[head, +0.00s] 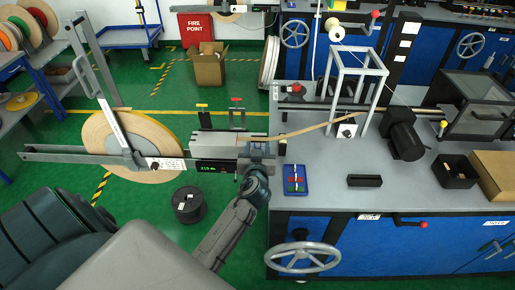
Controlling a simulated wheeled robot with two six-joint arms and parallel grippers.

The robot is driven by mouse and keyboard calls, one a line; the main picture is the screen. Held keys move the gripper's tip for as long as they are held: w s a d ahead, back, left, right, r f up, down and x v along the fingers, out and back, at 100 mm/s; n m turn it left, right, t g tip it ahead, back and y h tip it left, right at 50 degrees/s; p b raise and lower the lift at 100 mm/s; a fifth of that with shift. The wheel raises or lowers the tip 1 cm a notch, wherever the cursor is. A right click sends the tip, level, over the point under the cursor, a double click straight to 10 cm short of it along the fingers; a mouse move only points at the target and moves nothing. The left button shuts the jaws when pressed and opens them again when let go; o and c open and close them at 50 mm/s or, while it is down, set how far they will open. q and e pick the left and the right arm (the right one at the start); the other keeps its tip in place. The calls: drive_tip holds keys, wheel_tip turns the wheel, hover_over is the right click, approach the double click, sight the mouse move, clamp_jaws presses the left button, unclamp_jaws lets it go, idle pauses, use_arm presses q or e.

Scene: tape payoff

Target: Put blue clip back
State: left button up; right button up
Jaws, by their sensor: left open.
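My left gripper (257,150) is open at the left edge of the grey bench, by the end of the pale tape strip (308,127). My arm below it hides part of the bench edge. A small blue tray (287,190) lies on the bench just right of the gripper, with small red, green and white pieces in it. I cannot make out a separate blue clip; it may be hidden at the gripper or blend with the tray. My right gripper is not in view.
A large tape reel (135,160) hangs on a metal arm at the left. A black block (365,181), a black bin (455,180) and a cardboard box (495,175) stand on the bench. A white frame (331,95) rises behind the tray.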

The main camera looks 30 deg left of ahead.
use_arm(q)
drive_tip(key=b+v, duration=0.3)
drive_tip(key=v, duration=0.9)
drive_tip(key=shift+a+f, duration=0.1)
drive_tip(key=shift+a, duration=0.05)
